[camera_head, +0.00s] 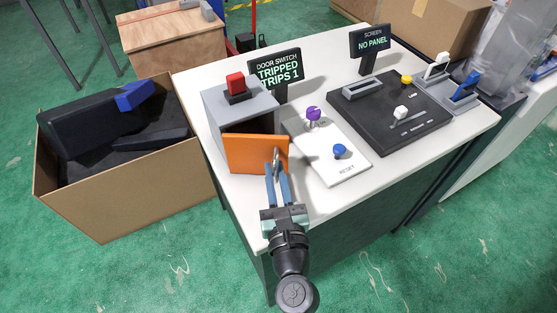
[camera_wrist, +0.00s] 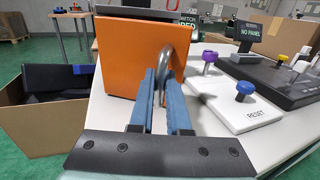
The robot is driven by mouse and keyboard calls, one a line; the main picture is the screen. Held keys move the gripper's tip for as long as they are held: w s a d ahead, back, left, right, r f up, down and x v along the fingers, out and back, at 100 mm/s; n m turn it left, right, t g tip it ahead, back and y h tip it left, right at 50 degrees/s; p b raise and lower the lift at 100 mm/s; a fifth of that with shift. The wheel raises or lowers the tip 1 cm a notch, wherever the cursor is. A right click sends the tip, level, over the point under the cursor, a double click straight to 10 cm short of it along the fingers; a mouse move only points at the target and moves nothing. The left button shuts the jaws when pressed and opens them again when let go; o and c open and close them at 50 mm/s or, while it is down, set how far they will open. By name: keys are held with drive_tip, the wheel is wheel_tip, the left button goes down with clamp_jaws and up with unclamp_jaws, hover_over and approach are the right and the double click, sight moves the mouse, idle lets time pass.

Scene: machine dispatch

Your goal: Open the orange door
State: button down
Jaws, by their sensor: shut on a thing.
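The orange door (camera_head: 246,153) is on the front of a grey box (camera_head: 238,106) with a red button (camera_head: 235,82) on top. In the head view the door looks swung out at an angle from the box front. The door also fills the upper middle of the wrist view (camera_wrist: 135,62). A grey metal handle (camera_wrist: 168,58) curves out near its right edge. My gripper (camera_head: 277,168) is at this handle, its blue fingers shut on it. In the wrist view the fingers (camera_wrist: 166,90) reach up to the handle, and their tips partly hide it.
A sign (camera_head: 276,68) behind the box reads "DOOR SWITCH TRIPPED TRIPS 1". A white reset panel (camera_head: 337,170) with purple and blue knobs lies to the right, then a black panel (camera_head: 378,137). An open cardboard box (camera_head: 130,205) stands on the floor left of the table.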

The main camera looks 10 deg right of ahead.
drive_tip(key=shift+s+a, duration=0.9)
drive_tip(key=shift+a, duration=0.2)
drive_tip(key=c, duration=0.9)
unclamp_jaws()
drive_tip(key=shift+s+f, duration=0.1)
drive_tip(key=shift+s, duration=0.35)
drive_tip(key=s+b, duration=0.4)
drive_tip(key=s, duration=0.8)
drive_tip(key=shift+b, duration=0.3)
